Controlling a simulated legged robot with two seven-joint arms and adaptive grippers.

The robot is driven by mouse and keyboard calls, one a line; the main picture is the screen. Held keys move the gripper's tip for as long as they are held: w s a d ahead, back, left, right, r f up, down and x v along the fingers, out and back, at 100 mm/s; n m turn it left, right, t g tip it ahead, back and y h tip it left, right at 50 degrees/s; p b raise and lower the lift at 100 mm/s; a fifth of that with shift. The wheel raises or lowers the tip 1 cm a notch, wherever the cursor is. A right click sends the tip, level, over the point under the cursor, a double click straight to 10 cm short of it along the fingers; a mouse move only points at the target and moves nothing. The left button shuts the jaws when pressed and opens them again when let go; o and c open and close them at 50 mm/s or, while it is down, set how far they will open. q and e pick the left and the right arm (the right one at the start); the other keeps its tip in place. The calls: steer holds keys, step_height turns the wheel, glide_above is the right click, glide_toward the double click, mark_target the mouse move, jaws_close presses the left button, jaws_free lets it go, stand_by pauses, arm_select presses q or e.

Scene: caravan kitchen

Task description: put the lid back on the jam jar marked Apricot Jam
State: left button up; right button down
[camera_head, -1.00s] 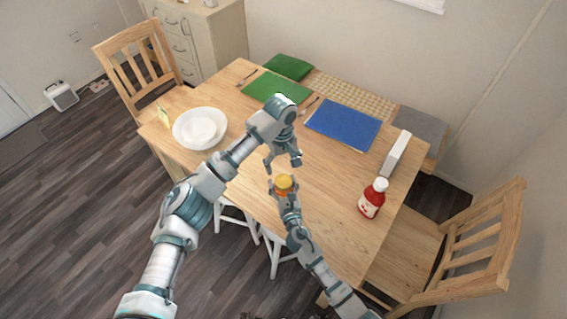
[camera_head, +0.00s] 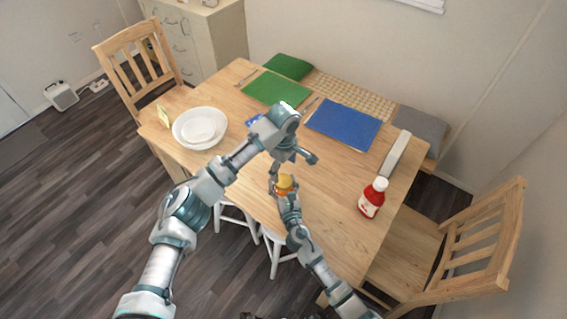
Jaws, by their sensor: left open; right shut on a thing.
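A small jar (camera_head: 285,182) with a yellow-orange top stands near the front edge of the table. My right gripper (camera_head: 286,192) is shut on it from the near side. The jar's label cannot be read, and I cannot tell whether the yellow top is a lid or the jam. My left gripper (camera_head: 291,169) is open just above and behind the jar, its fingers spread wide. I see nothing held between them. No separate lid can be made out.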

mark_target(283, 180)
arm_select(q)
steer(key=shift+f, duration=3.1)
